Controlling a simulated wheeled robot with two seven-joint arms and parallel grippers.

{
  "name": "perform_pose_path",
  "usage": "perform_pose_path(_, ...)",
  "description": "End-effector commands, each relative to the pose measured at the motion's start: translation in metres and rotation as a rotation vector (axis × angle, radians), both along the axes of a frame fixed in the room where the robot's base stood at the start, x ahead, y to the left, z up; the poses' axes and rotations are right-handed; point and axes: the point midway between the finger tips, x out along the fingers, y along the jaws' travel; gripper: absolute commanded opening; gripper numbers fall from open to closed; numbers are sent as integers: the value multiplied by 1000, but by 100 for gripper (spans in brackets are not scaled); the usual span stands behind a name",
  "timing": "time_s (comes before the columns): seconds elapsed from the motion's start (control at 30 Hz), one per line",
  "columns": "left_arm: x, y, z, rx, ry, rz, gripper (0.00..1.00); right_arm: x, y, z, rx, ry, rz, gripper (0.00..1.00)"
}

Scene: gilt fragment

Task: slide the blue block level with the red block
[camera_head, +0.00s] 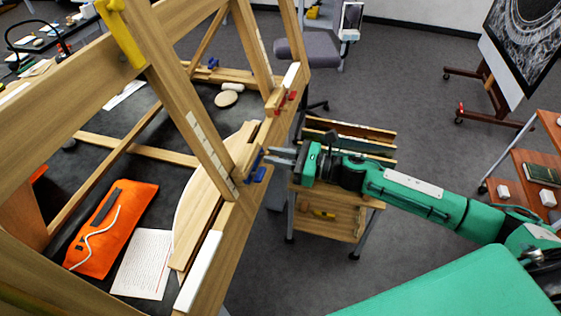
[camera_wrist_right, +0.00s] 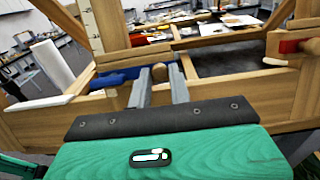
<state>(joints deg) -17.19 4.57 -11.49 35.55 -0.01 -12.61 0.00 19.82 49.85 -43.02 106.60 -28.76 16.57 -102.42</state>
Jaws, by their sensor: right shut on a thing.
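The blue block (camera_head: 257,167) sits on the near beam of a wooden frame; it also shows in the wrist view (camera_wrist_right: 112,78), with a round wooden knob (camera_wrist_right: 160,73) in front of it. My right gripper (camera_head: 272,156) reaches the block from the right. In the wrist view its two grey fingers (camera_wrist_right: 159,88) stand on either side of the knob, closed on this part of the blue block. The red block (camera_head: 284,101) sits farther along the same beam, and shows at the right in the wrist view (camera_wrist_right: 290,44). My left gripper is not in view.
The wooden frame (camera_head: 210,262) has slanting posts around the blocks. Inside it, an orange cloth (camera_head: 118,222) and a paper sheet (camera_head: 146,262) lie on a dark surface. A small wooden cart (camera_head: 330,218) stands below my right arm. The floor at right is partly clear.

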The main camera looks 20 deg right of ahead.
Motion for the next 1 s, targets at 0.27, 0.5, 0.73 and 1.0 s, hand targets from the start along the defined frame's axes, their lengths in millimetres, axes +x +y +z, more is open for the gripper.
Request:
perform_pose_path(0.27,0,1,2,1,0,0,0,1,1,5,-1,1,-3,0)
perform_pose_path(0.5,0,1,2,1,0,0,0,1,1,4,-2,1,-3,41)
perform_pose_path(0.73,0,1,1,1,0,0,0,1,0,3,-2,1,-3,41)
perform_pose_path(1.0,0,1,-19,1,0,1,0,-17,-25,-3,-4,3,-3,41)
